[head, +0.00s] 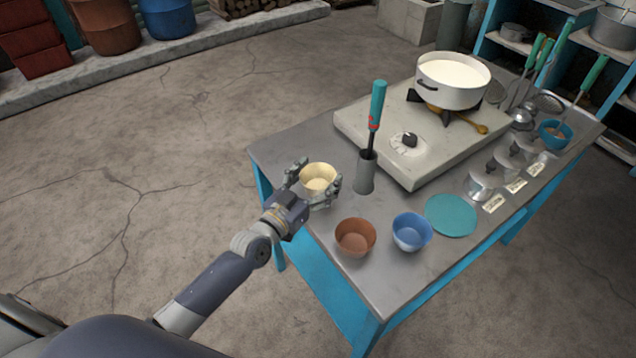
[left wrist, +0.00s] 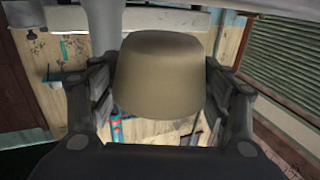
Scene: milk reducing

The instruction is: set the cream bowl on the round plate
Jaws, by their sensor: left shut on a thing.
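The cream bowl (head: 319,183) is upright at the left edge of the table, left of the grey holder. My left gripper (head: 316,177) is shut on it, with one finger on each side. In the left wrist view the bowl (left wrist: 160,75) fills the space between the fingers (left wrist: 160,95). I cannot tell whether it touches the tabletop. The round plate (head: 450,215) is teal, flat and empty, and lies on the right part of the table, in front of the stove. My right gripper is out of view.
A brown bowl (head: 355,237) and a blue bowl (head: 411,231) stand between the cream bowl and the plate. A grey holder (head: 365,174) with a tall teal-handled tool stands close right of my gripper. A stove (head: 360,128) carries a white pot (head: 452,95). Small metal canisters (head: 480,188) stand behind the plate.

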